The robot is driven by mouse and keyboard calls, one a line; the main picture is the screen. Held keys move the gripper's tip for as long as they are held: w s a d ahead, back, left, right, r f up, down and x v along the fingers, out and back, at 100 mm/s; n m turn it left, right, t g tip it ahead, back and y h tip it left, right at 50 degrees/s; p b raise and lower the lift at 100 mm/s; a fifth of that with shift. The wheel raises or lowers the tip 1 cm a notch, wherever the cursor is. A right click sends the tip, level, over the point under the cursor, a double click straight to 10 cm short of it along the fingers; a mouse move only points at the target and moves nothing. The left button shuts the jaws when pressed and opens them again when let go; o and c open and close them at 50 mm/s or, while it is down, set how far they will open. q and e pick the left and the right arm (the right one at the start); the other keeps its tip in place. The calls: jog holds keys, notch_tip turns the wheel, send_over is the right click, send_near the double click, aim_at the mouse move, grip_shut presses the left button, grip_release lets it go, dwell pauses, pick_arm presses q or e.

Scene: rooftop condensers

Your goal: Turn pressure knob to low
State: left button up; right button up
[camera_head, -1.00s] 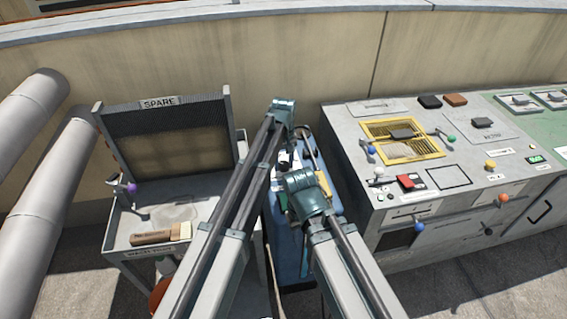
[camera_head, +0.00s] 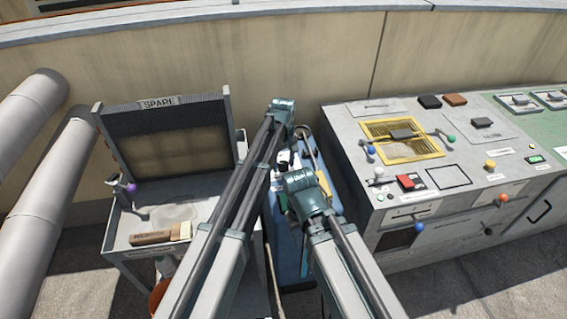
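No knob here can be read as the pressure knob; the labels are too small. My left arm reaches up from the bottom and bends at a teal joint. The small white and black part below that joint looks like my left gripper (camera_head: 284,160), over a blue unit (camera_head: 291,262) between the cart and the grey bench. Its fingers are too small and partly covered to read. My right arm ends in view at a teal joint, which hides whatever is beyond it; my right gripper does not show.
The grey bench (camera_head: 465,215) at right carries a yellow-framed grille (camera_head: 378,130), a red block (camera_head: 406,182), a blue knob (camera_head: 419,227) and an orange knob (camera_head: 503,198). A wall stands behind; pipes run at far left.

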aim_at(283, 164)
pick_arm(q)
jog(key=shift+o, duration=0.9)
notch_tip(283, 164, up, 14)
jog(key=p, duration=1.4)
jog(key=shift+f, duration=0.1)
jog(key=s+a+m, duration=0.3)
jog(key=s+a, duration=0.6)
jog(key=s, duration=0.3)
jog(key=s+a+m, duration=0.2)
jog(key=s+a, duration=0.6)
jog(key=s, duration=0.3)
jog(key=s+d+m+y, duration=0.1)
jog(key=s+d+m, duration=0.3)
jog(key=d, duration=0.6)
jog(key=shift+s+d, duration=0.4)
jog(key=shift+s, duration=0.55)
